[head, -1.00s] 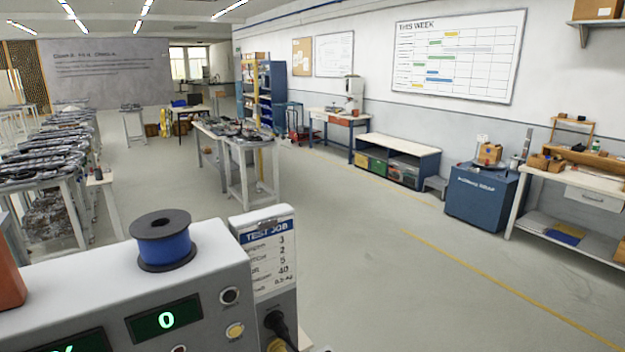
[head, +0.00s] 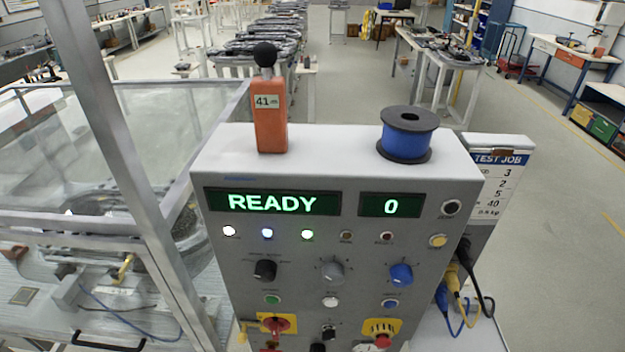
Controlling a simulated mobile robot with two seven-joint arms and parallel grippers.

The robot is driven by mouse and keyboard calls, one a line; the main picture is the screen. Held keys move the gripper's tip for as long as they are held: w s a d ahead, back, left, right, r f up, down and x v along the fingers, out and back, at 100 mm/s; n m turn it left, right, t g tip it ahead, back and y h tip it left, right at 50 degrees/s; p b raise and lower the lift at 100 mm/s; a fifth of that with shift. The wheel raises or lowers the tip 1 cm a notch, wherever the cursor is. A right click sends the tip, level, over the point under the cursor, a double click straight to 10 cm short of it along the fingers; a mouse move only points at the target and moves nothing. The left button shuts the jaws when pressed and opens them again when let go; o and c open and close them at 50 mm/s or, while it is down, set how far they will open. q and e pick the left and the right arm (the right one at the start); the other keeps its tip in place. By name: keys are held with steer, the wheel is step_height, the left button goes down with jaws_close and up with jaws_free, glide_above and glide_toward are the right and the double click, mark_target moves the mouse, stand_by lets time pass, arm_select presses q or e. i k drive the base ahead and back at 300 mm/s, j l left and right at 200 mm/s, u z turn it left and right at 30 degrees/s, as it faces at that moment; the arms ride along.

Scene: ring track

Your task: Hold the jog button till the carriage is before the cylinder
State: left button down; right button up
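A grey control panel (head: 345,243) stands in front of me in the head view. Its left display (head: 272,202) reads READY and its right display (head: 390,206) reads 0. It carries several buttons, including a green one (head: 271,299), a white one (head: 330,301) and a blue one (head: 390,303); I cannot read which is the jog button. Three small lamps at the left of the lamp row are lit. A ring track (head: 100,208) shows behind clear panels at the left. I cannot make out the carriage or cylinder for certain. Neither gripper is in view.
An orange block with a black ball (head: 270,115) and a blue spool (head: 406,135) stand on the panel's top. A metal-framed clear enclosure (head: 130,170) stands close at the left. A test job card (head: 497,180) and cables (head: 462,285) are at the panel's right. Open floor lies beyond.

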mark_target(330, 302)
steer(key=u, duration=1.7)
steer(key=i+j+z, duration=0.2)
steer(key=i+j, duration=0.55)
steer(key=i, duration=0.2)
